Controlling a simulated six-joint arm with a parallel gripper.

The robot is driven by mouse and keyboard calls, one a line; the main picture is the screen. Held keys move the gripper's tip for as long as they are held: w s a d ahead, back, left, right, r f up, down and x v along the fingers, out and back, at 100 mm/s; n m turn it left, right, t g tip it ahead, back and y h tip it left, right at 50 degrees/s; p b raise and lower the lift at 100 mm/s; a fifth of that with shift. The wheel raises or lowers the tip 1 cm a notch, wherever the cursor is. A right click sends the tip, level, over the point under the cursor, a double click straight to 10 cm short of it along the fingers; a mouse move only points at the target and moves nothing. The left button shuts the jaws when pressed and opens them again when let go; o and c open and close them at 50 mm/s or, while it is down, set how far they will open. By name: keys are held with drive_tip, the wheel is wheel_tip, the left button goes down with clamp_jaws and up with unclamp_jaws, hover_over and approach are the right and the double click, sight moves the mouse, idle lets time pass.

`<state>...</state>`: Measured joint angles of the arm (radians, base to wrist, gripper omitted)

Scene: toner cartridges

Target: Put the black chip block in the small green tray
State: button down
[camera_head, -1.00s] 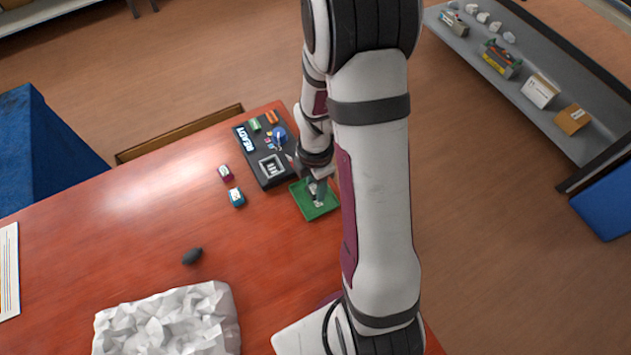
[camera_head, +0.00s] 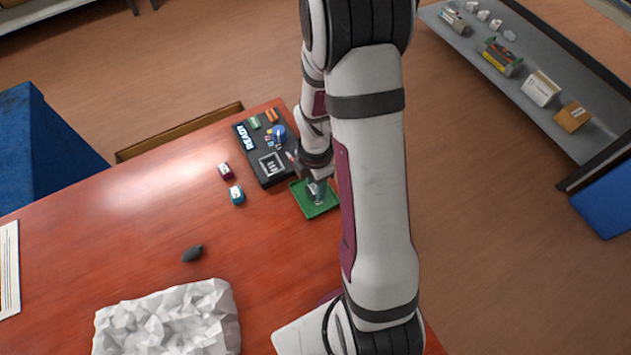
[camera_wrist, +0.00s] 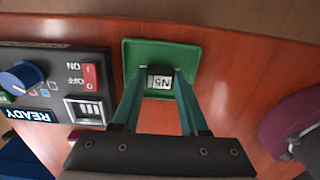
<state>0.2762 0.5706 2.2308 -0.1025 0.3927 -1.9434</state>
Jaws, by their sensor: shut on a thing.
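The black chip block (camera_wrist: 160,80), with a white label on its face, is between the fingertips of my gripper (camera_wrist: 160,74) in the wrist view. My gripper (camera_head: 316,190) is shut on it, over the small green tray (camera_head: 311,210). The tray also shows in the wrist view (camera_wrist: 188,57), with its rim around the block. I cannot tell whether the block touches the tray floor. In the head view the block is mostly hidden by my gripper.
A black panel (camera_head: 251,155) marked READY, with a blue knob, stands beside the tray. Two small cartridges, magenta (camera_head: 225,171) and cyan (camera_head: 237,195), lie to the left. A dark oval object (camera_head: 192,254) and crumpled white material (camera_head: 170,318) lie nearer. The table's middle is clear.

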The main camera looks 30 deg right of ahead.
drive_tip(key=shift+c, duration=1.8)
unclamp_jaws()
drive_tip(key=shift+r, duration=2.2)
